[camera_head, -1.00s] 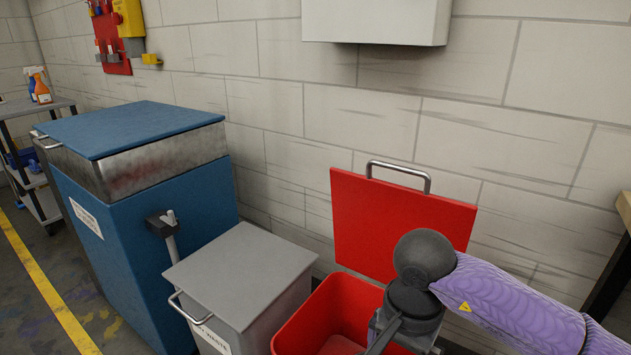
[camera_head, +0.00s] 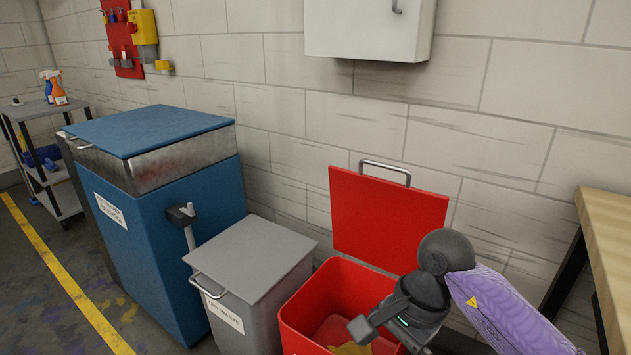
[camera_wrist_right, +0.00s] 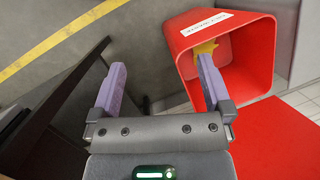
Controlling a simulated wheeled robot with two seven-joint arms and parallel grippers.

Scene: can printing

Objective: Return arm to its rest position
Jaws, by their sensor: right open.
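My right arm (camera_head: 505,305) comes in from the right, with its wrist over the right side of the open red bin (camera_head: 300,316). My right gripper (camera_wrist_right: 160,72) is open and empty in the right wrist view. Its purple fingers are spread apart, and the right-hand finger overlaps the mouth of the red bin (camera_wrist_right: 262,60) in that view. A yellow crumpled item (camera_head: 350,348) lies inside the bin; it also shows in the right wrist view (camera_wrist_right: 205,48). My left gripper is not in view.
The bin's red lid (camera_head: 385,215) stands open behind it. A grey dry-waste bin (camera_head: 250,255) and a tall blue bin (camera_head: 165,230) stand to the left. A wooden-topped table (camera_head: 610,225) is at the right. A white wall box (camera_head: 365,30) hangs above.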

